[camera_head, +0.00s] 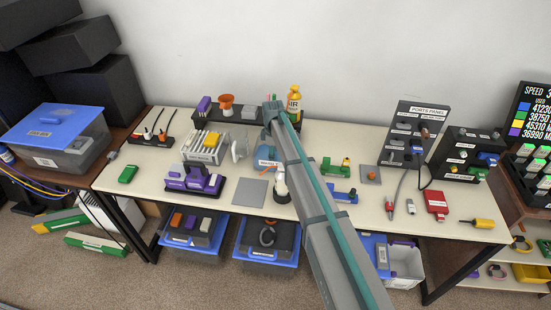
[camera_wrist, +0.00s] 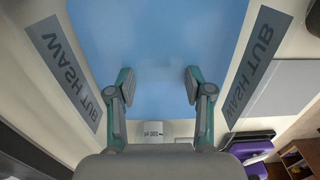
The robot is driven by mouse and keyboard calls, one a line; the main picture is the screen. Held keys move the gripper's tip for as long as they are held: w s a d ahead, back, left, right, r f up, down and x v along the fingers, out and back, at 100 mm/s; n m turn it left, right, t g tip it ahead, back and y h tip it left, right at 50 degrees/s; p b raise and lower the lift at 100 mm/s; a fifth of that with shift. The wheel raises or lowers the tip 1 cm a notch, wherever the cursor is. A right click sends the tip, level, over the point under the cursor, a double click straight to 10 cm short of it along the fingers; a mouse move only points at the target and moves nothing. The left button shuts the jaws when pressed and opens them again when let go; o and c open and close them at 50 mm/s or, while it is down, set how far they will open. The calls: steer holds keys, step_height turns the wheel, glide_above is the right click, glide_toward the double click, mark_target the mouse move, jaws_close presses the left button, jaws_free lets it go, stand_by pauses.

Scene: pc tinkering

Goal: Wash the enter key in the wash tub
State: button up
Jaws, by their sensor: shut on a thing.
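The wash tub (camera_head: 267,153) stands in the middle of the table, partly hidden by my arm in the head view. In the wrist view its blue inside (camera_wrist: 158,35) fills the middle, between two grey WASH TUB labels. My gripper (camera_wrist: 160,86) is over the tub, its two fingers standing some way apart. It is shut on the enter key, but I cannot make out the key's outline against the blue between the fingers. In the head view the fingertips are hidden behind my arm.
An orange-capped bottle (camera_head: 293,103) stands behind my arm. The ports panel (camera_head: 412,132) stands at the right. Some bare tabletop (camera_head: 345,222) shows near the front edge.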

steer(key=shift+d, duration=0.2)
steer(key=shift+d, duration=0.3)
steer(key=shift+a, duration=0.25)
stand_by(0.4)
steer(key=shift+a, duration=0.25)
steer(key=shift+d, duration=0.5)
stand_by(0.4)
stand_by(0.4)
step_height(320, 180, up, 10)
steer(key=p, duration=0.5)
stand_by(0.7)
steer(key=shift+r, duration=0.2)
stand_by(1.0)
